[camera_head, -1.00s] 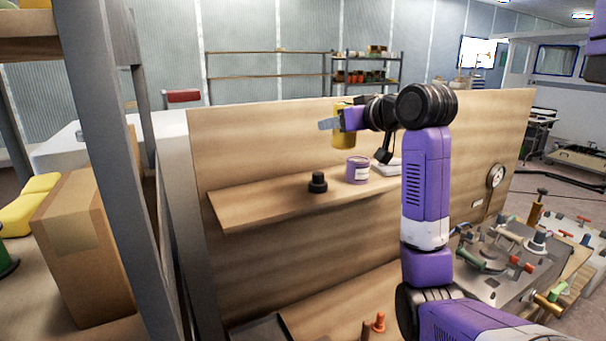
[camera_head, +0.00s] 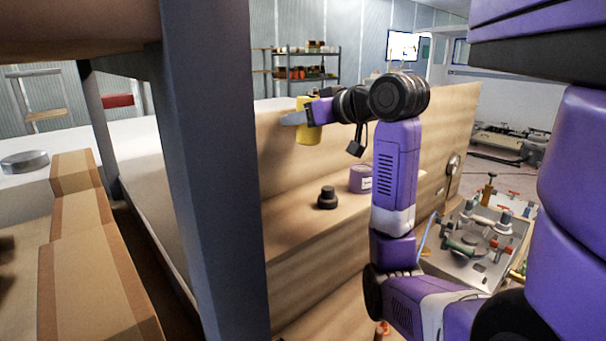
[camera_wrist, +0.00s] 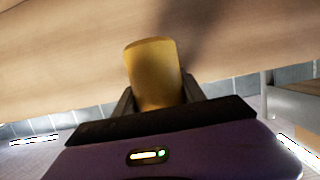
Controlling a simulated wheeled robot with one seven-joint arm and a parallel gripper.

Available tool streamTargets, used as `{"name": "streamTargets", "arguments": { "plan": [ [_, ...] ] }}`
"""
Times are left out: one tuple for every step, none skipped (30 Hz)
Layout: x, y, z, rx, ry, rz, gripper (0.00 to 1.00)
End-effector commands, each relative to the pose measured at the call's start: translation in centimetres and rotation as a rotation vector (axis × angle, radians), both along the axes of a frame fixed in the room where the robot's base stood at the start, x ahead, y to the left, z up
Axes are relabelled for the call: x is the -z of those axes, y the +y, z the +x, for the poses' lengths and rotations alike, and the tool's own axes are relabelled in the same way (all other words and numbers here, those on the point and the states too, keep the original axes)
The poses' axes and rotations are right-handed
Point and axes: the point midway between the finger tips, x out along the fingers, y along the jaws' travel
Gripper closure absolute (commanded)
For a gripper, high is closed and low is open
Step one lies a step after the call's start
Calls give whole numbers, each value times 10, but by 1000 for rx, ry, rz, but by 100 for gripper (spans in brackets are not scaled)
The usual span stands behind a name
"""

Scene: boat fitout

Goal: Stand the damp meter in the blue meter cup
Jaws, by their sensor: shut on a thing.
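My gripper (camera_head: 299,118) is shut on a yellow rounded piece (camera_head: 307,133), which looks like the damp meter. The piece is roughly upright and held in the air above the wooden shelf, near the panel's top edge. In the wrist view the yellow piece (camera_wrist: 155,72) stands between the two dark fingers (camera_wrist: 160,98), with the wooden panel beyond it. No cup that is plainly blue shows. A purple tub with a white label (camera_head: 359,179) stands on the shelf, partly behind my arm; I cannot tell whether it is the meter cup.
A black knob-like object (camera_head: 327,198) stands on the wooden shelf (camera_head: 290,230). A dark metal post (camera_head: 210,180) rises close in front, left of the panel. Cardboard boxes (camera_head: 95,270) lie further left. A bench with valves and handles (camera_head: 480,235) is at the right.

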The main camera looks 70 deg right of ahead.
Motion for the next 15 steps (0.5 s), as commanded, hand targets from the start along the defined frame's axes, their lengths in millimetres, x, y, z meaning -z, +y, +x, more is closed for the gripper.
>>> {"name": "streamTargets", "arguments": {
  "plan": [
    [13,0,0,1,2,5,100],
    [19,0,0,1,1,4,100],
    [28,0,0,1,1,5,100],
    [34,0,0,1,1,5,100],
    [41,0,-1,1,1,5,100],
    [49,0,-1,2,1,5,100],
    [56,0,-1,2,2,5,100],
    [62,0,-1,2,2,4,100],
    [69,0,-1,2,1,4,100],
    [74,0,0,2,0,3,100],
    [79,0,0,2,0,2,100],
    [84,0,0,1,1,1,100],
    [87,0,0,1,0,1,100],
    [90,0,0,1,0,1,100],
    [92,0,0,1,0,0,100]
  ]
}}
